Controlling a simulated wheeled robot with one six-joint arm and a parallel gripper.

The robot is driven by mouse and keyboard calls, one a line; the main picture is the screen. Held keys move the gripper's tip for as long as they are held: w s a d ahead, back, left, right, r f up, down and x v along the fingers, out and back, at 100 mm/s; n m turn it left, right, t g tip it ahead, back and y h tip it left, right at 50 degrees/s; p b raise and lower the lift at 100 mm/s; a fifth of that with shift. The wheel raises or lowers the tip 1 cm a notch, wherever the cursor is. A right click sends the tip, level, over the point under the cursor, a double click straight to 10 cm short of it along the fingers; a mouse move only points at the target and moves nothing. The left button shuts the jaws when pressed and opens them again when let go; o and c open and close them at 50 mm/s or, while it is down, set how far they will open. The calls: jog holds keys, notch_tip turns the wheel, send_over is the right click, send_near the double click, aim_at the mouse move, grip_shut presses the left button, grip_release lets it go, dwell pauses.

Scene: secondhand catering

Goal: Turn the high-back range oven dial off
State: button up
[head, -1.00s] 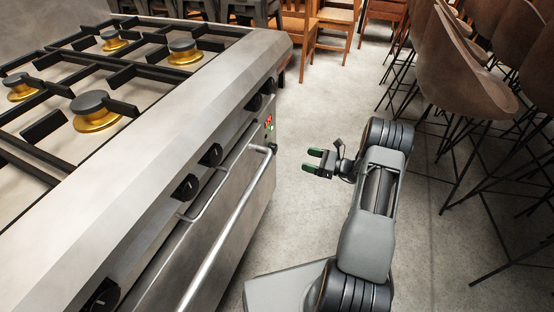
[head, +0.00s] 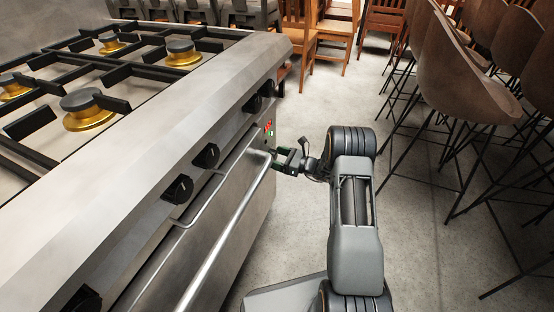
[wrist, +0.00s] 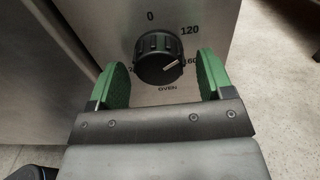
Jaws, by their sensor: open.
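The black oven dial (wrist: 158,58) shows in the wrist view on the steel front of the range, above the word OVEN. Its white pointer line points right and slightly up, near the 160 mark; the 0 mark is above the dial. My gripper (wrist: 159,72) is open, with one green-padded finger on each side of the dial. Whether the pads touch it I cannot tell. In the head view my gripper (head: 283,160) is at the range front (head: 160,160), below the small red and green lights (head: 268,128); the oven dial is hidden there.
Several black burner knobs, one (head: 178,189) nearer me, line the range front. A long oven door handle (head: 228,232) sticks out just left of my gripper. Brown bar stools (head: 465,70) stand at the right, wooden chairs (head: 335,35) behind. The floor (head: 410,235) beside my arm is clear.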

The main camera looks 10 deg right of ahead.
jog(key=shift+w+a, duration=0.1)
jog(key=shift+a, duration=0.05)
jog(key=c, duration=0.9)
jog(key=shift+n, duration=0.3)
jog(key=shift+w+d+r+n+b, duration=0.1)
jog(key=shift+n+b, duration=1.7)
jog(key=shift+n, duration=1)
jog(key=shift+w+d+r+n+b, duration=0.1)
jog(key=shift+n+b, duration=1.65)
jog(key=shift+n, duration=1.05)
